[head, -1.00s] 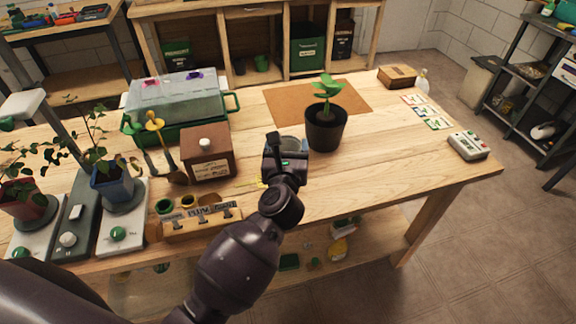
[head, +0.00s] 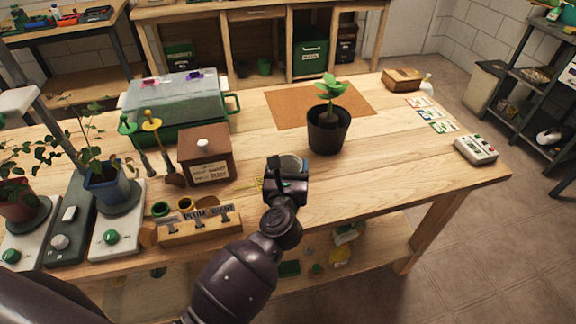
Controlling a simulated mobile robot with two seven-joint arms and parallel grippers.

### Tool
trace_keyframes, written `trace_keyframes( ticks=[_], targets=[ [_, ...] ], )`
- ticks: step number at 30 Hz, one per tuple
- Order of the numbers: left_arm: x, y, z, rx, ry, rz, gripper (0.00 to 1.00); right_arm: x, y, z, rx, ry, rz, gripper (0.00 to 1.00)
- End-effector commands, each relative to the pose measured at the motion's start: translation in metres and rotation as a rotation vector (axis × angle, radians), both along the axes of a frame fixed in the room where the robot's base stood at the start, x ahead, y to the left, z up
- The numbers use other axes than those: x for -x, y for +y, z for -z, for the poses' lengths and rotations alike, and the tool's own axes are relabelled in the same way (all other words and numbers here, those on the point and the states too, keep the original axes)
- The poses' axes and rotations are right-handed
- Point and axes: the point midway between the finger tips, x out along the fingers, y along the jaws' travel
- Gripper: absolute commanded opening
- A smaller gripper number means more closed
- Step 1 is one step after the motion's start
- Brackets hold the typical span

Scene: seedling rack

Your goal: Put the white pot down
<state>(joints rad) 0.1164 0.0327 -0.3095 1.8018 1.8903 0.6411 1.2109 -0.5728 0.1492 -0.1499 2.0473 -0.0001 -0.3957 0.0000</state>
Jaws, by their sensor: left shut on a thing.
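My left gripper (head: 287,178) is over the middle of the wooden table, near its front edge. A black pot (head: 327,133) with a green seedling stands upright just behind and to the right, apart from the held pot. My right gripper is not in view.
A brown wooden box (head: 206,160) and a carved wooden block (head: 201,226) stand left of the gripper. Two potted plants on scales are farther left. A brown mat (head: 285,108) lies behind. The table's right side is mostly clear, up to a small grey device (head: 476,150).

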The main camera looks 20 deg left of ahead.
Motion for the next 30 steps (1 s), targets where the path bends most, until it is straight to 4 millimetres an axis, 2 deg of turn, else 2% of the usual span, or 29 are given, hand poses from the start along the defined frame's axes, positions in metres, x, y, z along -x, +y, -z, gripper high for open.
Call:
trace_keyframes(
  ticks=[13, 14, 18, 26, 30],
  targets=[
    [0.000, 0.000, 0.011, 0.001, 0.005, 0.000, 0.50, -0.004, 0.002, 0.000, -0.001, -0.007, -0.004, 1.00],
    [0.000, 0.000, 0.012, 0.001, 0.005, 0.000, 0.75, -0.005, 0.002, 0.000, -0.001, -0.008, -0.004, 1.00],
    [0.001, 0.000, 0.013, 0.001, 0.008, 0.000, 0.97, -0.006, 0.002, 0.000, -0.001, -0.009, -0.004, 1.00],
    [0.001, 0.001, 0.016, 0.000, 0.012, -0.001, 0.98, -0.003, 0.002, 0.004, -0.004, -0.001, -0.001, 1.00],
    [0.001, 0.001, 0.010, -0.001, 0.011, -0.002, 0.98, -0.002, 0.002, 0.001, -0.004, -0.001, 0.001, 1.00]
  ],
)
